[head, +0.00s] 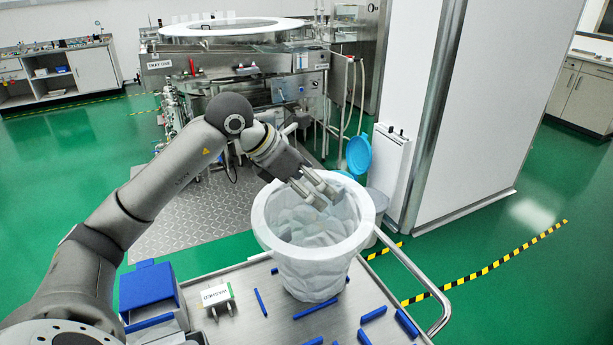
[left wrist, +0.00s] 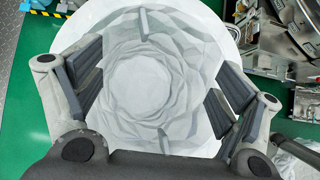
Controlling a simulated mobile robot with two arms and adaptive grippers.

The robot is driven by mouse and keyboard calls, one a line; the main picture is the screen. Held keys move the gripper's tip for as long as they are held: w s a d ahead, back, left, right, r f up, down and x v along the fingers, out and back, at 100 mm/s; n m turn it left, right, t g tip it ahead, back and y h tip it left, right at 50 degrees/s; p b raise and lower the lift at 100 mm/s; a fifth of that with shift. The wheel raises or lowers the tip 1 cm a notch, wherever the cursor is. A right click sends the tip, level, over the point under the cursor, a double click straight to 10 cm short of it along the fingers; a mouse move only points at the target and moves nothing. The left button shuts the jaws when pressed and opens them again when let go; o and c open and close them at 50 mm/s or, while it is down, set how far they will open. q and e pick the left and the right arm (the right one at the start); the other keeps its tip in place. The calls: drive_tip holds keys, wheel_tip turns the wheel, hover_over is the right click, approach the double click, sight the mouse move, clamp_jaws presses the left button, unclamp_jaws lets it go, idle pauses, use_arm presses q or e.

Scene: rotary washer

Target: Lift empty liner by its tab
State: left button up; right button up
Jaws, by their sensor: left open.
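The empty liner (head: 312,262) is a translucent whitish bag with a wide folded rim, standing open on the steel cart top in the head view. My left gripper (head: 326,193) is over the far part of its mouth, with its fingers apart and nothing between them. In the left wrist view the crumpled inside of the liner (left wrist: 140,85) fills the space between the two open fingers of my left gripper (left wrist: 158,90).
A metal rail (head: 425,280) edges the cart at right. The rotary washer (head: 235,65) stands behind, beside a white column.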

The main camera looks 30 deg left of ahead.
use_arm(q)
drive_tip(key=b+x, duration=0.2)
drive_tip(key=x, duration=0.6)
drive_tip(key=shift+w+a+f, duration=0.1)
drive_tip(key=c, duration=0.4)
clamp_jaws()
use_arm(e)
wheel_tip(320, 180, down, 2)
drive_tip(key=shift+w+d, duration=0.1)
drive_tip(key=shift+w, duration=0.05)
drive_tip(key=shift+a, duration=0.25)
idle(0.4)
drive_tip(key=shift+d, duration=0.2)
idle(0.3)
drive_tip(key=shift+r, duration=0.1)
